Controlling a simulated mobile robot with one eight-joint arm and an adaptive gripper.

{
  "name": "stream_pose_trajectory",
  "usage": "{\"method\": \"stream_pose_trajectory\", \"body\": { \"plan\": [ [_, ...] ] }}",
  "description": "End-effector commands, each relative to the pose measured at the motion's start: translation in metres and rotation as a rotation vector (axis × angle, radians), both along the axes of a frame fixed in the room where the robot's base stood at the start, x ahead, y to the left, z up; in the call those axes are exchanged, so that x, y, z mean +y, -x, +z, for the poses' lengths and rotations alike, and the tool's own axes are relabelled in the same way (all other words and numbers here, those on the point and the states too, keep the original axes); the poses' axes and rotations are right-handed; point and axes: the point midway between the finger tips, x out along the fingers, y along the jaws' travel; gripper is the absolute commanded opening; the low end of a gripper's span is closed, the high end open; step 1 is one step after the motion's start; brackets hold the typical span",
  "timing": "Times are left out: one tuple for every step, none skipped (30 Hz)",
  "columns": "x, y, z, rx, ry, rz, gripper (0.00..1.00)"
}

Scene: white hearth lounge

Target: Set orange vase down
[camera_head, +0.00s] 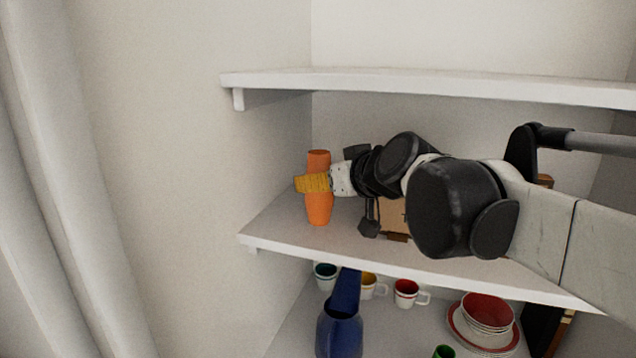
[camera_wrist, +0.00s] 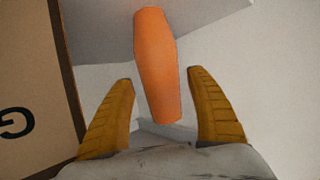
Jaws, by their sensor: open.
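The orange vase (camera_head: 319,205) stands upright on the middle shelf (camera_head: 275,228), near its left end. My gripper (camera_head: 306,183) is at the vase's mid-height, coming from the right, and its yellow fingers cover part of the vase in the head view. In the wrist view the vase (camera_wrist: 157,65) shows between the two yellow fingers of my gripper (camera_wrist: 160,100), with a gap on each side. The fingers are spread open and do not appear to touch the vase.
A brown box (camera_head: 392,216) stands on the same shelf beneath my arm; it fills the wrist view's left side (camera_wrist: 30,80). An upper shelf (camera_head: 430,86) is overhead. A wall is close on the left.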

Motion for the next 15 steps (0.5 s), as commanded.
{"method": "stream_pose_trajectory", "body": {
  "plan": [
    [-0.005,0.009,0.001,0.000,0.000,-0.001,0.66],
    [-0.008,0.015,0.004,0.001,0.001,-0.001,0.66],
    [-0.011,0.023,0.007,0.001,0.000,-0.001,0.66],
    [-0.014,0.029,0.010,0.001,0.001,-0.001,0.66],
    [-0.017,0.035,0.012,0.001,0.001,-0.002,0.66],
    [-0.021,0.042,0.016,0.000,0.000,-0.002,0.66],
    [-0.024,0.047,0.019,0.000,0.001,-0.002,0.66],
    [-0.026,0.053,0.021,0.000,0.001,-0.002,0.66],
    [-0.029,0.059,0.024,0.000,0.001,-0.002,0.66],
    [-0.032,0.064,0.026,0.000,0.000,-0.001,0.66],
    [-0.034,0.067,0.028,0.000,0.000,-0.001,0.66],
    [-0.036,0.072,0.031,0.001,0.001,-0.001,0.66],
    [-0.037,0.074,0.032,0.001,0.001,-0.001,0.66],
    [-0.038,0.077,0.034,0.000,0.002,-0.001,0.66],
    [-0.039,0.080,0.035,0.000,0.001,0.000,0.66]
  ]
}}
